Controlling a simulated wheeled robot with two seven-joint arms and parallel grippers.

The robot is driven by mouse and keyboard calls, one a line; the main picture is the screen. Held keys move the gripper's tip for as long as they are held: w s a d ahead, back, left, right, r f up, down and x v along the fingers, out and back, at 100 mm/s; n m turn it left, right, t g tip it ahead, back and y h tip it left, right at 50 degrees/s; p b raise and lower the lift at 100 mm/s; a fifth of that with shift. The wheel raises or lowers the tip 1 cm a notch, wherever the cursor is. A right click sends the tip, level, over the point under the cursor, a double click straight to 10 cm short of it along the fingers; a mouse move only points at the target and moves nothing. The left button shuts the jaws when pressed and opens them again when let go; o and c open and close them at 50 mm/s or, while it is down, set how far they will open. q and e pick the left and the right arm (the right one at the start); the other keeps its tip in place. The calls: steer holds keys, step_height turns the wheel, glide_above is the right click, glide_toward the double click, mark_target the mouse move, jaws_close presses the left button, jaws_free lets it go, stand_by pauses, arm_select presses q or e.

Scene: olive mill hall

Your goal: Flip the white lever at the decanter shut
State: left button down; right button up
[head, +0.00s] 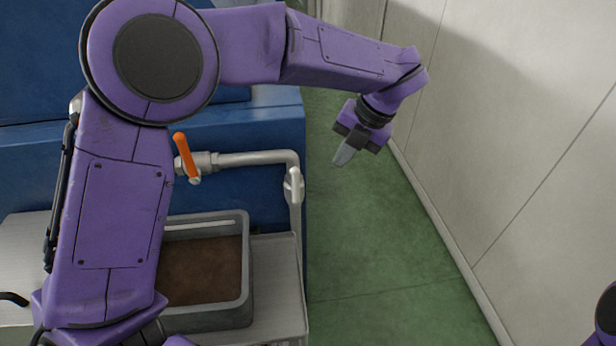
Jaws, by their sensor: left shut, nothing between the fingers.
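A small whitish lever (292,184) sits on the pipe just below its bend, beside the blue machine. It is seen nearly end-on, so its exact angle is hard to tell. My left gripper (342,158) hangs over the green floor, to the right of the lever and a little higher in the picture. Its fingers are shut and empty, pointing down and left, apart from the lever and pipe. My right gripper is not in view.
An orange lever (185,155) sits on the same grey pipe (250,158). The blue machine (265,125) stands behind. A grey tub (247,285) with brown contents rests on a metal stand (278,280) below. A pale wall (520,130) bounds the right; green floor lies between.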

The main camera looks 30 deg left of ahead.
arm_select(q)
steer(key=p, duration=0.2)
glide_toward(296, 189)
steer(key=w+d+f, duration=0.1)
steer(key=d+f, duration=0.2)
steer(key=f, duration=0.1)
steer(key=a, duration=0.1)
steer(key=a+f+p, duration=0.1)
steer(key=a+p, duration=0.1)
steer(key=a, duration=0.1)
steer(key=shift+s+f, duration=0.15)
steer(key=shift+f, duration=0.15)
